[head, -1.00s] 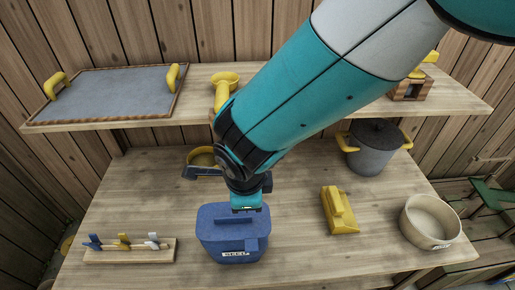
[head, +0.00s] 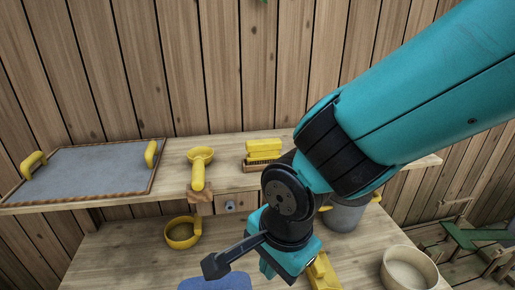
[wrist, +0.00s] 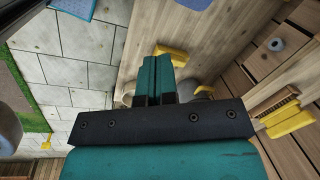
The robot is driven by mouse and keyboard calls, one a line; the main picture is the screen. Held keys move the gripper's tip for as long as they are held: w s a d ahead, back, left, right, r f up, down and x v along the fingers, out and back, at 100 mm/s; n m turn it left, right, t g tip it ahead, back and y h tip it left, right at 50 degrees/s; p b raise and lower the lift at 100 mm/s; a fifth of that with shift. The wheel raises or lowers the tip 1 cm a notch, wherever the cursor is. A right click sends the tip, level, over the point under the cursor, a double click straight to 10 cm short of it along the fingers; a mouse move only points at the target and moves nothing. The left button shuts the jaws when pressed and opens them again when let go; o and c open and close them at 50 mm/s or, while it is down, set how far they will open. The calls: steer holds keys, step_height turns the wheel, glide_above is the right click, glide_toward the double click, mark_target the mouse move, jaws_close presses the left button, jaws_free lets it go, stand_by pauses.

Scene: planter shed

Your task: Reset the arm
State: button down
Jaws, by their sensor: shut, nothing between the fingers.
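My gripper (head: 267,268) hangs in the lower middle of the head view, in the air in front of the lower shelf, tilted. In the wrist view its two teal fingers (wrist: 158,62) lie side by side, shut, with nothing held. The blue seed box (head: 215,284) shows only its top at the bottom edge of the head view, left of and below my gripper. A yellow tool (head: 323,272) lies on the lower shelf behind my gripper, partly hidden by it.
A grey tray (head: 90,172) with yellow handles and a yellow scoop (head: 198,173) sit on the upper shelf, near a yellow brush (head: 263,150). Below are a yellow ring-like cup (head: 181,245), a grey pot (head: 347,217) partly behind my arm, and a cream bowl (head: 408,270).

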steer(key=s+d+r+n+y, duration=0.1)
steer(key=s+d+r+n, duration=0.2)
steer(key=d+r+n, duration=0.2)
steer(key=s+d+r+n+g+y, duration=0.1)
steer(key=s+d+r+n, duration=0.3)
steer(key=d+n, duration=0.4)
steer(key=r+n, duration=0.1)
steer(key=n, duration=0.2)
steer(key=shift+y, duration=0.4)
steer(key=shift+a+r, duration=0.1)
